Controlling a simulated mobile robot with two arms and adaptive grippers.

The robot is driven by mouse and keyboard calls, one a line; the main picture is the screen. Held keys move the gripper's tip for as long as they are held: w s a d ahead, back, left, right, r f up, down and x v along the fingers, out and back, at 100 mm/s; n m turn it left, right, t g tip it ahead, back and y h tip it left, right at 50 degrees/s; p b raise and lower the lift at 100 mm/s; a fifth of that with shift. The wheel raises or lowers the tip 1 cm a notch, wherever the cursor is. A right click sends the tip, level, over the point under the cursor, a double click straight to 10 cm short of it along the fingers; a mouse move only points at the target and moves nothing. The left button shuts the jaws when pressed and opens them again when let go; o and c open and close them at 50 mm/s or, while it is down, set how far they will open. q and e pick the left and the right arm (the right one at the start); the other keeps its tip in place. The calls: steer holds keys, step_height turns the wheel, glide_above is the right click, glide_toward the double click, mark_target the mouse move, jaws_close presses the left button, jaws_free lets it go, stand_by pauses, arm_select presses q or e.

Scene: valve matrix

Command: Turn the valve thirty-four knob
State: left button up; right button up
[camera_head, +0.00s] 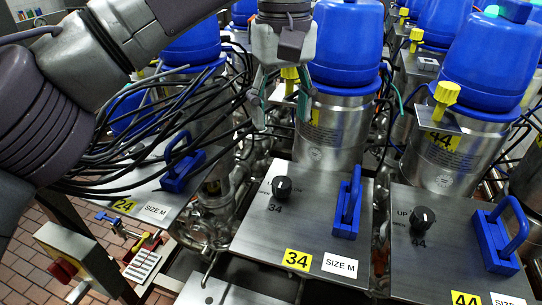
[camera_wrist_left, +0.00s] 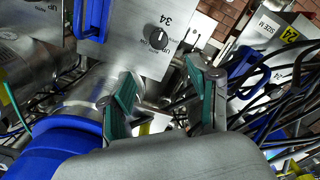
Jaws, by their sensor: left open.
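The valve thirty-four knob (camera_head: 282,187) is a small black round knob with a white mark, on a metal plate (camera_head: 275,232) bearing a yellow 34 label (camera_head: 297,259). The knob also shows in the left wrist view (camera_wrist_left: 158,38), near the top and beyond the fingertips. My left gripper (camera_head: 281,108) is open and empty, above and behind the knob in the head view, apart from it. Its two green-padded fingers also show in the left wrist view (camera_wrist_left: 163,82). My right gripper is in neither view.
A blue handle (camera_head: 347,203) stands right of the knob on the same plate. A blue-topped cylinder (camera_head: 345,45) rises behind it. Black cables (camera_head: 150,125) hang at the left. A similar knob 44 (camera_head: 423,218) is at the right. The plate's front is clear.

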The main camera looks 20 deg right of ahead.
arm_select(q)
glide_above(282, 182)
step_height(282, 182, down, 8)
steer(key=shift+s+r+p, duration=0.15)
steer(key=shift+r+p, duration=0.1)
steer(key=shift+p, duration=0.1)
step_height(282, 182, down, 5)
steer(key=shift+p, duration=0.5)
steer(key=shift+f, duration=0.4)
steer(key=shift+c, duration=0.3)
steer(key=c, duration=0.8)
steer(key=shift+c, duration=1.4)
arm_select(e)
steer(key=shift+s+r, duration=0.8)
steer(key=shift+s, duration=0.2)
